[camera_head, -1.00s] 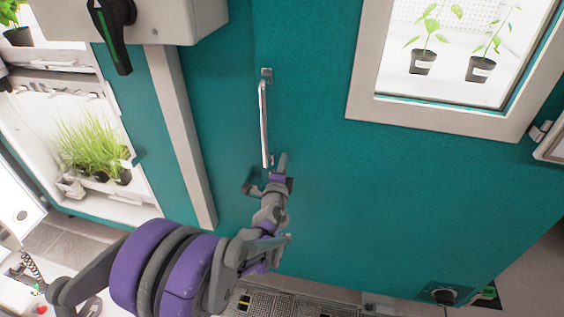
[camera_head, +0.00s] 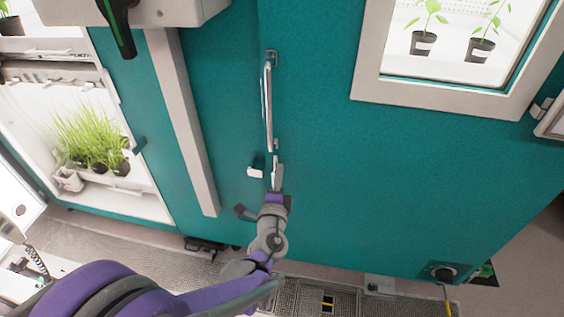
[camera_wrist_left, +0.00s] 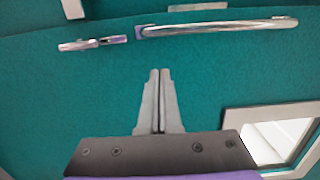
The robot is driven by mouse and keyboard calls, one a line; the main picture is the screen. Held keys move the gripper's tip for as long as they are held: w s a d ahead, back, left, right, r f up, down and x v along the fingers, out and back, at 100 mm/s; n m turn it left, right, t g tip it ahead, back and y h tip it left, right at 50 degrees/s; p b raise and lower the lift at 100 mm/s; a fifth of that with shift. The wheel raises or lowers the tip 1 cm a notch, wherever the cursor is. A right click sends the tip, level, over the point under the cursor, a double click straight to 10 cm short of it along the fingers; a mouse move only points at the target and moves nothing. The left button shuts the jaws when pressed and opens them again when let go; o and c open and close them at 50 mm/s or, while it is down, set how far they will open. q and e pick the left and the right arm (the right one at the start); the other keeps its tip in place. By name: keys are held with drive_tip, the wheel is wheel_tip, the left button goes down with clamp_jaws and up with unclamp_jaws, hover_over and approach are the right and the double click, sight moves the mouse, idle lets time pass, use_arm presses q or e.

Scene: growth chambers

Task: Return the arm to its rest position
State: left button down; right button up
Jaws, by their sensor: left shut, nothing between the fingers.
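My left arm, purple and grey, comes in from the lower left in the head view. My left gripper (camera_head: 275,174) is just below the lower end of the vertical metal door handle (camera_head: 267,105), in front of the teal chamber door (camera_head: 340,185). In the left wrist view the gripper (camera_wrist_left: 159,75) has its two fingers together and empty. The handle (camera_wrist_left: 220,28) lies beyond the fingertips there, apart from them. My right gripper is in neither view.
A small metal latch (camera_head: 255,171) sits left of the fingers. A window (camera_head: 455,45) with potted plants is at upper right. An open lit chamber with grass-like plants (camera_head: 90,140) is at left. A grated floor (camera_head: 310,298) runs below the door.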

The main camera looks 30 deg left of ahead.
use_arm(q)
drive_tip(key=shift+s+d, duration=0.15)
drive_tip(key=shift+s, duration=0.5)
drive_tip(key=s+a+f+n+g+p, duration=0.1)
drive_tip(key=s+a+n+g+p, duration=0.1)
drive_tip(key=s+n+g, duration=0.65)
drive_tip(key=s+d+f+n+g+h+p, duration=0.1)
drive_tip(key=s+d+f+n+h, duration=0.1)
drive_tip(key=s+d, duration=0.4)
drive_tip(key=s+d+f+n+g+h, duration=0.1)
drive_tip(key=s+d+f+n+h, duration=0.1)
drive_tip(key=s+d+h, duration=0.3)
drive_tip(key=shift+s+d+f+n+g+p, duration=0.4)
drive_tip(key=shift+s+d, duration=0.35)
drive_tip(key=shift+d, duration=0.25)
